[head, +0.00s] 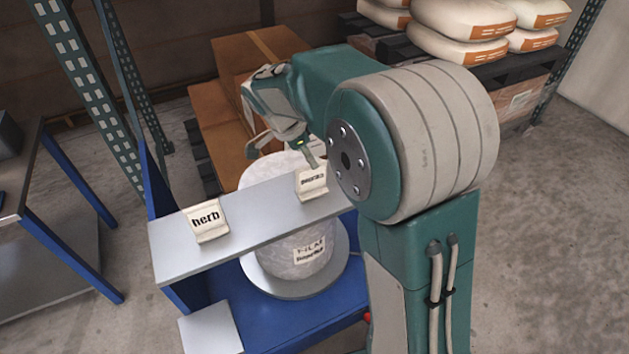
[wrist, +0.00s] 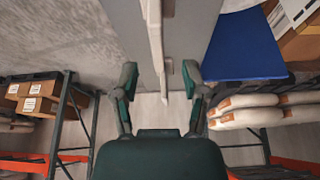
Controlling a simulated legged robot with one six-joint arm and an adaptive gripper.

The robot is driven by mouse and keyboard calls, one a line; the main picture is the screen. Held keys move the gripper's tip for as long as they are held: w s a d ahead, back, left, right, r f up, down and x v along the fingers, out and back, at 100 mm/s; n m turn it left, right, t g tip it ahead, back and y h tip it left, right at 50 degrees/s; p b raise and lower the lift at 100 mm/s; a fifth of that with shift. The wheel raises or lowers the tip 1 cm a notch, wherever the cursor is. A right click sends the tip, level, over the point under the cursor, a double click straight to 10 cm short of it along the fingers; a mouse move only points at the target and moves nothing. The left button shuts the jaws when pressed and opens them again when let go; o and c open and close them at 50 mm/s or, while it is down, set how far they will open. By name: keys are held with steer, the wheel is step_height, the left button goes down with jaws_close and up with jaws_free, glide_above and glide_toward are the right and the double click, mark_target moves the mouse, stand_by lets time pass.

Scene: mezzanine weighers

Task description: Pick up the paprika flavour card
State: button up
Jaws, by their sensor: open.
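Two cream cards stand on a narrow grey shelf (head: 255,222). The left one is the herb card (head: 206,222), with clear lettering. The right one (head: 312,184) has smaller dark lettering that I cannot read surely; it may be the paprika flavour card. My gripper (head: 283,150) is open and empty, above and behind the shelf, with one fingertip close to the top of the right card. In the wrist view my gripper (wrist: 160,75) has its fingers spread, and a pale upright thing (wrist: 155,30) shows edge-on ahead between them. Whether they touch is unclear.
A white labelled drum (head: 300,250) stands on a round plate under and behind the shelf, on a blue frame (head: 250,325). Brown boxes (head: 222,115) stand behind my gripper. Sacks (head: 465,25) lie at the back right. A table (head: 25,190) is at left.

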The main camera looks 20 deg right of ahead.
mark_target(321, 185)
steer(key=shift+a+f, duration=0.2)
steer(key=shift+f, duration=0.5)
steer(key=x, duration=0.4)
steer(key=shift+f, duration=0.3)
steer(key=shift+d+f, duration=0.1)
steer(key=shift+d, duration=0.15)
steer(key=shift+a, duration=0.15)
jaws_close()
steer(key=shift+a, duration=0.15)
